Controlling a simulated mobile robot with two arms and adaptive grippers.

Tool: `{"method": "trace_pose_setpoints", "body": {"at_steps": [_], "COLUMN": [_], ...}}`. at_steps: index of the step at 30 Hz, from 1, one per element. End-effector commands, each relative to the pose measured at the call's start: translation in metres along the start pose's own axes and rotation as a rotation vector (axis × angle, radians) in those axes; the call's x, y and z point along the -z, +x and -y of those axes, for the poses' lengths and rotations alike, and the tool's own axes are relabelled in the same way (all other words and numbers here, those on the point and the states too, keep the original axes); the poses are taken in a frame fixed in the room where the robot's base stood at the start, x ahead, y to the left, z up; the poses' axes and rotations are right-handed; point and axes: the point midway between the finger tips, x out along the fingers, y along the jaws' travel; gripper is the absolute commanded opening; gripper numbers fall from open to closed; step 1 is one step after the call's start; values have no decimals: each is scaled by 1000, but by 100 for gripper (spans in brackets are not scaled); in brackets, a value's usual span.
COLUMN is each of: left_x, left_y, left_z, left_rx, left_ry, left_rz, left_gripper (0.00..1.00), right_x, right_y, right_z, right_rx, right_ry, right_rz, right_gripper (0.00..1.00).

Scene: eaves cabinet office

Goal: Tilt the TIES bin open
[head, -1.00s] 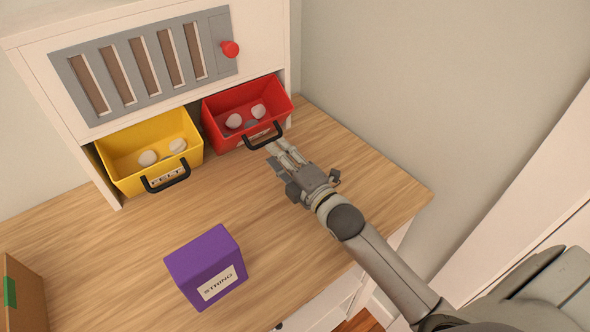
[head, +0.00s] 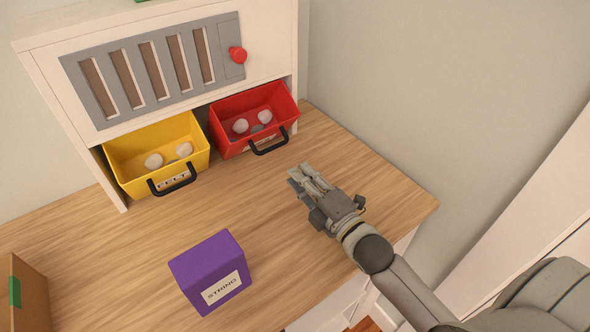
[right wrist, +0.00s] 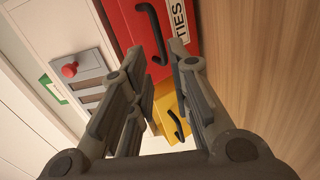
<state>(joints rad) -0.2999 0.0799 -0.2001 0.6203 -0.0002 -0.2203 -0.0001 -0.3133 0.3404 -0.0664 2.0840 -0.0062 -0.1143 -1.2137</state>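The red bin (head: 226,140) sits in the right opening of the white cabinet, tilted out with its inside and a few pale round lumps showing. In the right wrist view its front (right wrist: 194,35) bears the label TIES (right wrist: 178,20). Its black handle (head: 270,146) is free. My right gripper (head: 300,176) is in front of the bin, to the lower right of the handle and apart from it. In the right wrist view its fingers (right wrist: 162,75) are spread with nothing held between them. My left gripper is out of view.
A yellow bin (head: 126,176) with a black handle, also tilted out, stands to the left. A purple box (head: 205,262) labelled STRING is on the wooden desktop (head: 120,265). A cardboard box (head: 28,290) is at the lower left. A red knob (head: 238,55) projects above the bins.

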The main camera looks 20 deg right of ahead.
Motion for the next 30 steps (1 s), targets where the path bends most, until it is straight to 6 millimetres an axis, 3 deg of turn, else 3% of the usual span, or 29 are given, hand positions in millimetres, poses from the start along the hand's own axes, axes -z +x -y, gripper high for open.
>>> {"method": "trace_pose_setpoints", "body": {"at_steps": [3, 12, 15, 18, 23, 30], "left_x": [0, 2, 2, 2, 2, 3], "left_y": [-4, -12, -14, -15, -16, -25], "left_z": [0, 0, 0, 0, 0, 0], "left_rx": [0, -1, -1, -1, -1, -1], "left_ry": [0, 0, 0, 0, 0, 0], "left_rz": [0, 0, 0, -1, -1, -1], "left_gripper": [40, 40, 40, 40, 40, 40], "right_x": [1, 16, 23, 28, 30, 30], "right_y": [2, 6, 6, 6, 11, 43], "right_z": [-9, -34, -40, -44, -46, -45], "right_rx": [4, 37, 48, 57, 63, 62], "right_ry": [214, 1124, 1337, 1468, 1529, 1527], "right_rz": [23, 67, 64, 60, 59, 57], "right_gripper": [0, 0, 0, 0, 0, 0]}}
